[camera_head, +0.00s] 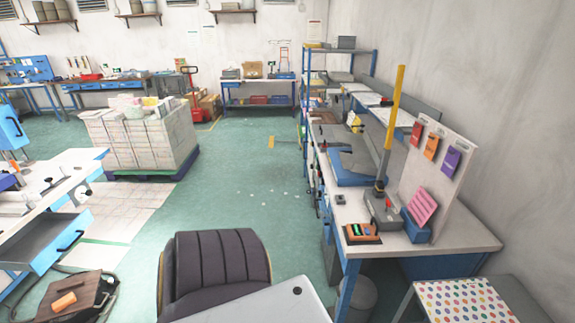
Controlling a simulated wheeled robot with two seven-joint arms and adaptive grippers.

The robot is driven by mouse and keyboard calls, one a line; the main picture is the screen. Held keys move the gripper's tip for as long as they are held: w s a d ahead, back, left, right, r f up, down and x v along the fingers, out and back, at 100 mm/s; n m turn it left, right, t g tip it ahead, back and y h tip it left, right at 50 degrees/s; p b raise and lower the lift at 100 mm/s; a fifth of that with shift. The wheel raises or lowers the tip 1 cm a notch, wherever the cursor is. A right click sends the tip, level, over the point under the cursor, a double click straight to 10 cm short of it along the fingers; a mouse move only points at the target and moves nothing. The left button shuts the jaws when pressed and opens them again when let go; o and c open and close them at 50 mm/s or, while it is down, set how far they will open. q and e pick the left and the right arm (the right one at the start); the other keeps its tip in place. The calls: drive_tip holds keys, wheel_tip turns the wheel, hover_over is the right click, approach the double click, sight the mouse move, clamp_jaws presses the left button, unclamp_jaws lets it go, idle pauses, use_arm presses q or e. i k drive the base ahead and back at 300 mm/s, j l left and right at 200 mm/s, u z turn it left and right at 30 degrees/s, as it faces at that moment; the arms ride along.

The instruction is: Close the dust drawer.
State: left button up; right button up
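An open drawer (45,240) with a grey tray and a blue front juts out below the white-topped bench (60,165) at the left. Its front has a black handle (70,241), and the tray looks empty. It may be the dust drawer, but no label shows. Another blue front with a black handle (12,126) stands higher at the left edge, partly cut off by the picture. Neither of my grippers shows in the head view.
A dark padded seat (215,265) stands at bottom centre. A brown item with an orange block (65,300) lies below the drawer. A loaded pallet (145,135) stands behind the left bench. A long workbench (450,245) lines the right wall. Green floor (235,185) is open between.

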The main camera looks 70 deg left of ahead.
sight(34, 248)
drive_tip(key=u, duration=3.95)
